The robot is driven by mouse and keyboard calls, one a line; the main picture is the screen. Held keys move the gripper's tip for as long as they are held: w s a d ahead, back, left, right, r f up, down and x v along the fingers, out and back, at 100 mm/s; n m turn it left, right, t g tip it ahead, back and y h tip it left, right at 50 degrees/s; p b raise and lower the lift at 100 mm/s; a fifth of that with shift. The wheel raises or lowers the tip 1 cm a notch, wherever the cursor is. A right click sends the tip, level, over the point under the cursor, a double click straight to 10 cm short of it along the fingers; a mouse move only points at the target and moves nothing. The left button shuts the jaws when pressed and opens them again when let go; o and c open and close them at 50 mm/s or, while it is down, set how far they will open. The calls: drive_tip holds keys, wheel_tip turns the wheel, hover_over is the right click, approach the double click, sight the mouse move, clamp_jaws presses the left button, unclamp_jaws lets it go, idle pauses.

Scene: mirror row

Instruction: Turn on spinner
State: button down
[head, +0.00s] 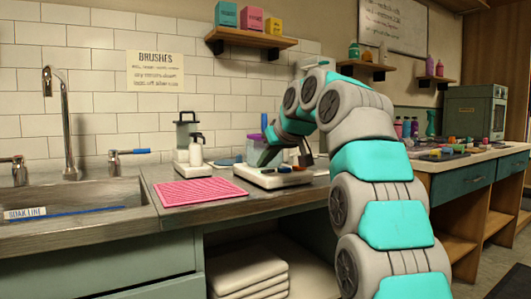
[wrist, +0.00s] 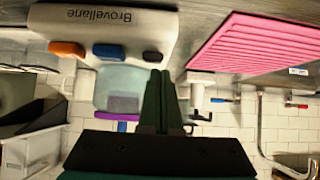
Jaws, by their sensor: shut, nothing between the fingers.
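A white appliance marked "Brovellane" (head: 275,178), likely the spinner, sits on the counter beyond the pink mat. Its front in the wrist view (wrist: 110,22) appears upside down, with an orange control (wrist: 66,49), a blue control (wrist: 110,52) and a dark control (wrist: 152,57) in a row. My gripper (head: 266,157) is at the appliance, fingers together and empty. In the wrist view the fingertips (wrist: 160,73) are close to the dark control; I cannot tell whether they touch it. My arm hides part of the appliance in the head view.
A pink ribbed mat (head: 198,191) lies left of the appliance. A sink (head: 75,205) is at left, and a cluttered counter (head: 470,155) at right.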

drive_tip(key=shift+f, duration=0.2)
drive_tip(key=shift+s+d+f+b, duration=0.3)
drive_tip(key=shift+s+d+b, duration=0.15)
drive_tip(key=shift+s+b, duration=0.2)
drive_tip(key=shift+r+p, duration=0.5)
drive_tip(key=shift+r, duration=0.05)
drive_tip(key=r, duration=0.1)
drive_tip(key=r+p, duration=0.1)
drive_tip(key=r, duration=0.1)
drive_tip(key=s+r+p, duration=0.1)
drive_tip(key=shift+s+d+r, duration=0.1)
drive_tip(key=shift+d+r, duration=0.1)
drive_tip(key=shift+d, duration=0.15)
drive_tip(key=f+v, duration=0.1)
drive_tip(key=v, duration=0.8)
drive_tip(key=shift+s+d, duration=0.25)
drive_tip(key=shift+s, duration=0.15)
drive_tip(key=shift+f, duration=0.1)
